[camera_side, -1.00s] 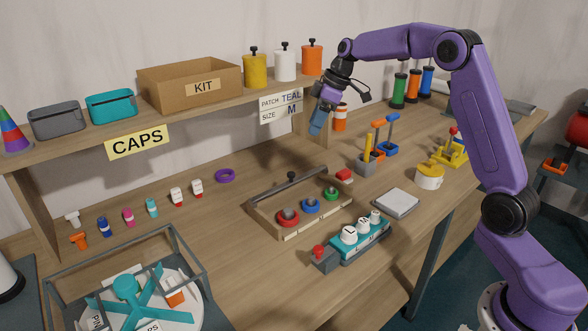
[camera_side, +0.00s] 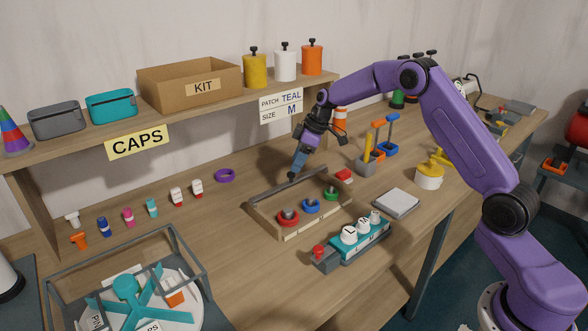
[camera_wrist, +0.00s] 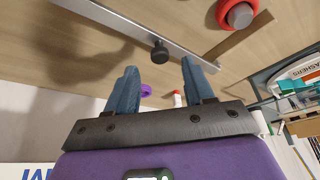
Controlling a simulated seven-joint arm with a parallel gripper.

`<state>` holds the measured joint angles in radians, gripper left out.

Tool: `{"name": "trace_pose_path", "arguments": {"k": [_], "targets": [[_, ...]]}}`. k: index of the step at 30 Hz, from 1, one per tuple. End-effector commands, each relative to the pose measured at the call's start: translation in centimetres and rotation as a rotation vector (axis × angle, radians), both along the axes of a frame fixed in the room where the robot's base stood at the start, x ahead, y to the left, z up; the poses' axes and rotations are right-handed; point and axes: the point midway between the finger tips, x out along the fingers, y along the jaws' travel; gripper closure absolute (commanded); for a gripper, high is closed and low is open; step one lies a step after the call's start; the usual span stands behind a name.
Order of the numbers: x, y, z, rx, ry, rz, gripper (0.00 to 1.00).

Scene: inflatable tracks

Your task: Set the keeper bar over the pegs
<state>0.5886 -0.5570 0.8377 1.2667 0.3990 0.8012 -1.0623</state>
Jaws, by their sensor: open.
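The keeper bar (camera_side: 270,191) is a thin grey strip with a dark knob, lying along the back side of a wooden tray (camera_side: 262,230). In the wrist view the bar (camera_wrist: 110,20) runs diagonally, and its knob (camera_wrist: 160,50) shows just beyond and between my fingertips. My gripper (camera_side: 293,176) points down over the bar with its blue fingers; they also show apart in the wrist view (camera_wrist: 158,66), with nothing held. In the tray, pegs stand in a red ring (camera_side: 288,217), a blue ring (camera_side: 311,206) and a green ring (camera_side: 331,194).
A teal holder (camera_side: 362,239) with white caps stands in front of the tray. The shelf (camera_side: 225,102) is behind. Bare tabletop lies left of the tray.

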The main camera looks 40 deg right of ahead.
Motion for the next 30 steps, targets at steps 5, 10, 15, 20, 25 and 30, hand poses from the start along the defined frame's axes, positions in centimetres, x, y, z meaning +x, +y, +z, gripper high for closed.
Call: {"name": "trace_pose_path", "arguments": {"k": [5,10,15,20,25,30], "targets": [[0.6,0.6,-2.3,0.0,0.001,0.001,0.47],[1.0,1.0,-3.2,0.0,-0.002,0.001,0.47],[1.0,1.0,-3.4,0.0,-0.002,0.001,0.47],[1.0,1.0,-3.4,0.0,-0.002,0.001,0.54],[1.0,1.0,-3.3,-0.001,-0.001,0.001,1.0],[0.9,1.0,-3.3,0.0,0.0,0.0,1.0]]}}
